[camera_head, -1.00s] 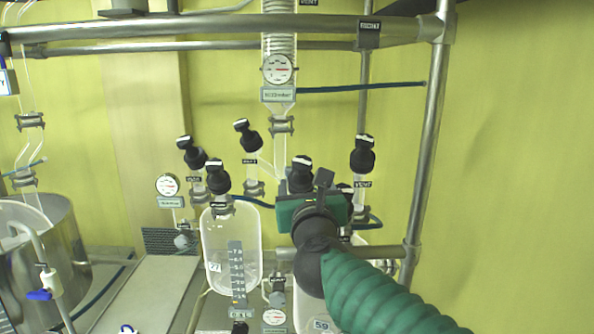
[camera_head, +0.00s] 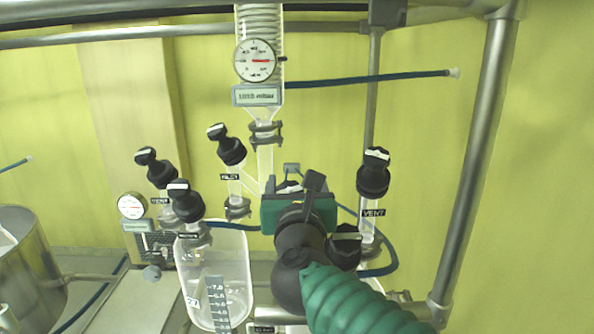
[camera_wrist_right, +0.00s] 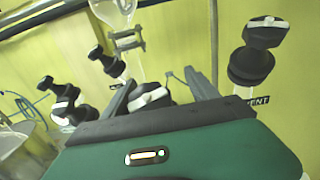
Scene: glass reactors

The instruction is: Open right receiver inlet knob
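My right gripper (camera_head: 291,178) reaches up from the lower right in the head view and hides most of a black knob (camera_head: 289,187) with a white stripe. In the right wrist view my right gripper (camera_wrist_right: 160,80) is open, and this knob (camera_wrist_right: 150,97) shows between its two spread fingers, with a gap on the right side. I cannot tell whether the left finger touches it. The knob's label is hidden, so I cannot confirm its name. My left gripper is not in view.
A VENT knob (camera_head: 373,173) stands right of my gripper, and another black knob (camera_head: 345,246) sits close beside my wrist. Several knobs stand left, above a glass receiver (camera_head: 232,255). A dial gauge (camera_head: 255,60) hangs above. A metal post (camera_head: 478,160) stands at the right.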

